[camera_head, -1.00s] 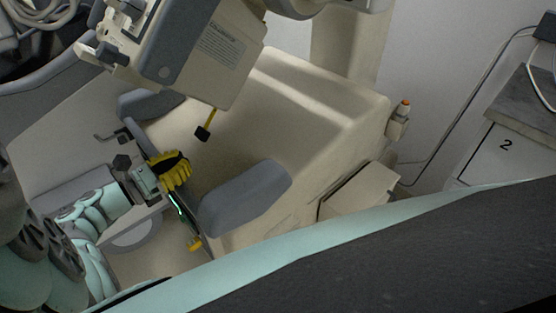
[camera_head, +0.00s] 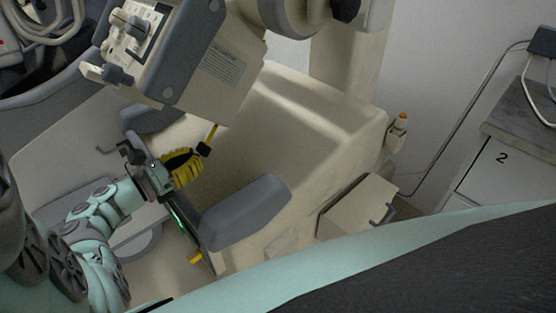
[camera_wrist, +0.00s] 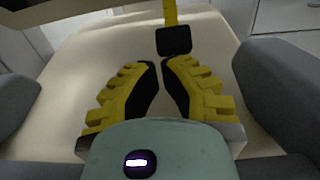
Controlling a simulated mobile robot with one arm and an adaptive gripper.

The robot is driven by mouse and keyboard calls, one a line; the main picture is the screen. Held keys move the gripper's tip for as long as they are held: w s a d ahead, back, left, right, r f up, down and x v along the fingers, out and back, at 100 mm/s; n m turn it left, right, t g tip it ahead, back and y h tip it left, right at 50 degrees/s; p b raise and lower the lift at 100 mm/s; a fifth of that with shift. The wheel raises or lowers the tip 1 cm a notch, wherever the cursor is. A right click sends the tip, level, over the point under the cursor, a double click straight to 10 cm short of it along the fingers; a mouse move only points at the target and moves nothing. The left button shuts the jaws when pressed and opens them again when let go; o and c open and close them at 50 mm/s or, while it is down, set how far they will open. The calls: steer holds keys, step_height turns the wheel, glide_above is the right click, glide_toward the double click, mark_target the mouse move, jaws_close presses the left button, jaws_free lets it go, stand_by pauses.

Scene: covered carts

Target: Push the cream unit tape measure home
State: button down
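The cream unit (camera_head: 290,135) has a yellow tape strip (camera_head: 212,133) sticking out below its upper housing, ending in a black tab (camera_head: 203,149). My gripper (camera_head: 196,155), with yellow fingers and black pads, is close to the tab in the head view. In the wrist view, the tab (camera_wrist: 174,41) is just beyond the fingertips (camera_wrist: 160,66), slightly right of centre, with the yellow strip (camera_wrist: 170,12) above it. The fingertips are almost together with nothing between them. I cannot tell whether they touch the tab. The tape's inner part is hidden in the housing.
Grey padded arms (camera_head: 245,212) flank my gripper; they also show in the wrist view (camera_wrist: 278,95). The grey-and-cream upper housing (camera_head: 180,50) overhangs. A cream box with a handle (camera_head: 355,208) and a white cabinet (camera_head: 505,170) stand at right.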

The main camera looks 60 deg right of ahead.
mark_target(200, 143)
steer(key=shift+g, duration=0.3)
steer(key=d+r+p, duration=0.1)
steer(key=r+p, duration=0.1)
steer(key=p, duration=0.1)
steer(key=s+d+r+p, duration=0.1)
steer(key=p, duration=0.2)
steer(key=shift+d+r, duration=0.4)
steer(key=shift+s, duration=0.1)
steer(key=shift+f, duration=0.1)
